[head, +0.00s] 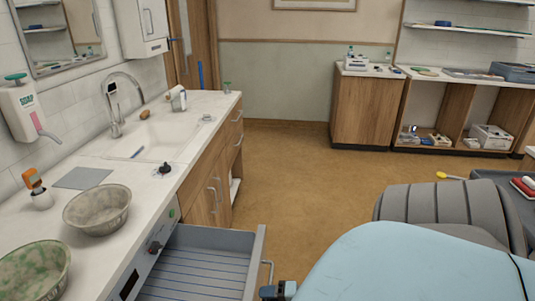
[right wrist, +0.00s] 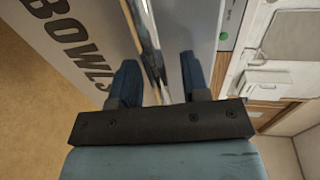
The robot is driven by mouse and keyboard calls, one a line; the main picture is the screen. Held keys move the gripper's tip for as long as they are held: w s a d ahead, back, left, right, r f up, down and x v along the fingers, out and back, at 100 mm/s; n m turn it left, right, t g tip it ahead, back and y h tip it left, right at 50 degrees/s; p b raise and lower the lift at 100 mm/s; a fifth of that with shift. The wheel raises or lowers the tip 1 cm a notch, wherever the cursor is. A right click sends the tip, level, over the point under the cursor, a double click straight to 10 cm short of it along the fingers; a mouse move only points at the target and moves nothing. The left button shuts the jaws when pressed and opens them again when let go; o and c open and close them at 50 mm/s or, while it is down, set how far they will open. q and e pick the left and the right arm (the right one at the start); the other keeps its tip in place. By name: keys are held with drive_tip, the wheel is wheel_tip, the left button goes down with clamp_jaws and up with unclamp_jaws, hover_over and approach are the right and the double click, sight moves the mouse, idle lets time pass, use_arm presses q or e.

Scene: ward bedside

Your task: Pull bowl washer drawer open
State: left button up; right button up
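The bowl washer drawer (head: 256,262) stands pulled out from under the counter at the lower left of the head view, its ridged floor showing. Its front, lettered "BOWLS" (right wrist: 60,35), fills the left of the right wrist view. The bar handle (head: 268,270) is on the front's outer side; it also runs between my fingers in the right wrist view (right wrist: 150,45). My right gripper (head: 278,290) is at the handle, with its blue fingers (right wrist: 160,82) spread either side of the bar and gaps showing. My left gripper is out of view.
A grey bowl (head: 97,208) and a green-stained bowl (head: 33,272) stand on the counter (head: 135,192) above the drawer. A dark knob (head: 154,247) is on the washer panel. A grey padded chair (head: 435,205) stands right. The floor (head: 290,190) beyond the drawer is clear.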

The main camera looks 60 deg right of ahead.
drive_tip(key=p+v, duration=0.1)
drive_tip(key=v, duration=1.2)
drive_tip(key=shift+s, duration=0.35)
drive_tip(key=shift+d+r, duration=0.1)
drive_tip(key=shift+r, duration=0.05)
